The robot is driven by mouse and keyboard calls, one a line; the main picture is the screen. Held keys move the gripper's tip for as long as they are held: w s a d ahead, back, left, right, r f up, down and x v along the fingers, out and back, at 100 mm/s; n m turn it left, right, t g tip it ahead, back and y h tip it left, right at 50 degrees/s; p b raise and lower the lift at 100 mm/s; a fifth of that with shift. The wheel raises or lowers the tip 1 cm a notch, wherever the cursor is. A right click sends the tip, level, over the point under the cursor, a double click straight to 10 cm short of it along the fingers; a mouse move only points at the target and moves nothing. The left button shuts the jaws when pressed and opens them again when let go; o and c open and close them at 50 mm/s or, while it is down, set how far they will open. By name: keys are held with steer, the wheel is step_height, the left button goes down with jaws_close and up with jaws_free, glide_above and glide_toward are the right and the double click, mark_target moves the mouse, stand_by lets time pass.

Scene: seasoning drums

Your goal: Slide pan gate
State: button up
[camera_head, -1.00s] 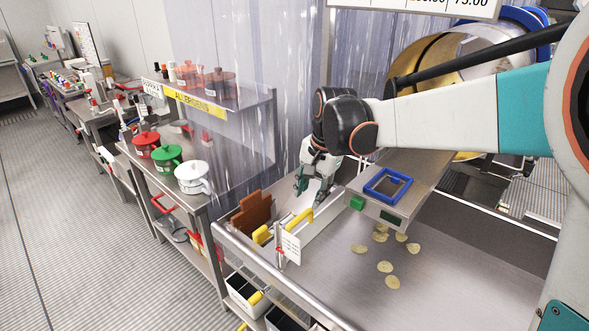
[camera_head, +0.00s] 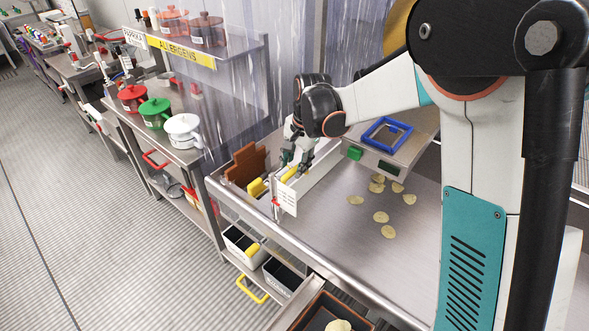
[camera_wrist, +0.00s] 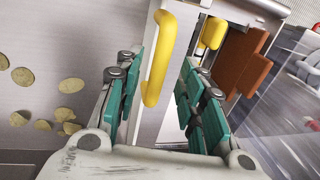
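The yellow handle (camera_wrist: 157,58) stands on a pale metal plate (camera_wrist: 187,30), which appears to be the pan gate. My gripper (camera_wrist: 162,80) is open, with its green-padded fingers on either side of the handle. Gaps show between the handle and the pads in the wrist view, so I see no clear grip. In the head view my gripper (camera_head: 293,158) is low at the gate's end of the metal pan (camera_head: 330,245), and it partly hides the handle (camera_head: 291,173).
Potato slices (camera_head: 381,217) lie in the pan. A brown slotted piece (camera_head: 246,164) and another yellow handle (camera_head: 256,188) are left of my gripper. A white tag (camera_head: 285,197) hangs at the pan's edge. A metal box with a blue frame (camera_head: 387,132) stands to the right.

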steer(key=shift+w+a+f, duration=0.15)
steer(key=shift+f, duration=0.85)
jaws_close()
steer(key=shift+r, duration=0.1)
